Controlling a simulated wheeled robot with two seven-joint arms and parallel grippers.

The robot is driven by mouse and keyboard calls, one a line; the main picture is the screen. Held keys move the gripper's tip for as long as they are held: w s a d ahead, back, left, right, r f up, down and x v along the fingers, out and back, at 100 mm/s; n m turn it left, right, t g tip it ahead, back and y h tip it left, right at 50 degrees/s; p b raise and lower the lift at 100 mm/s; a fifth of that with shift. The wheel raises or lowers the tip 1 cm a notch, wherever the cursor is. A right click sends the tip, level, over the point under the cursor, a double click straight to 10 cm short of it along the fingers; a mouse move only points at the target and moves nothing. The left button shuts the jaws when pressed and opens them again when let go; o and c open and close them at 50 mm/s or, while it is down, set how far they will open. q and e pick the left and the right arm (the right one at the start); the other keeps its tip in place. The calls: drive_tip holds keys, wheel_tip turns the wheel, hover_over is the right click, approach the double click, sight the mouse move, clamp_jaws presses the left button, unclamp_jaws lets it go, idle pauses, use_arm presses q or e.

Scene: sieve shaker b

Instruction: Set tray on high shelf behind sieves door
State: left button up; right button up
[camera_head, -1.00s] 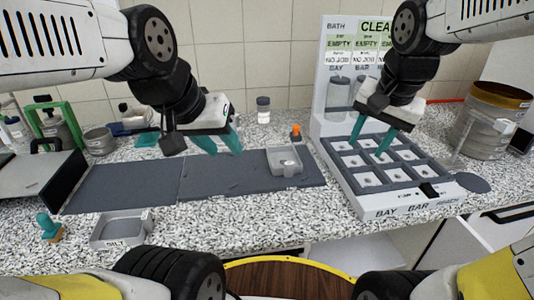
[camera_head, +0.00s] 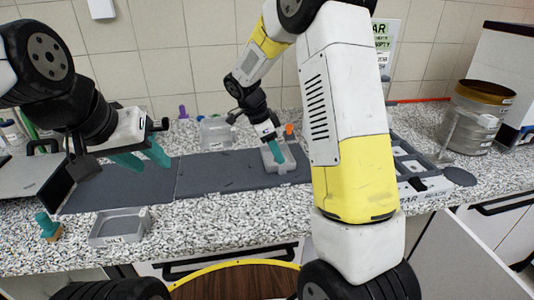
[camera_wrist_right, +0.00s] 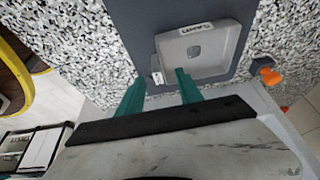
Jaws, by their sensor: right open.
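A small grey tray (camera_head: 288,158) lies at the right end of the dark mat. In the head view this gripper (camera_head: 276,150) is at the tray. My left gripper (camera_head: 143,160) is open and empty above the mat's left part. A second grey tray (camera_head: 97,240), labelled SILT, stands on the counter in front. No high shelf shows.
The dark mat (camera_head: 215,182) is mostly clear. An orange-topped item (camera_head: 289,129) stands just behind the tray. A large sieve drum (camera_head: 470,120) stands at right, above pale cabinet fronts (camera_head: 505,225).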

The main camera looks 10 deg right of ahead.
sight(282, 174)
drive_tip(key=x, duration=0.5)
drive_tip(key=shift+s+d+f, duration=0.1)
drive_tip(key=shift+s+f, duration=0.05)
drive_tip(key=shift+f, duration=0.1)
drive_tip(key=shift+c, duration=0.2)
clamp_jaws()
idle(1.0)
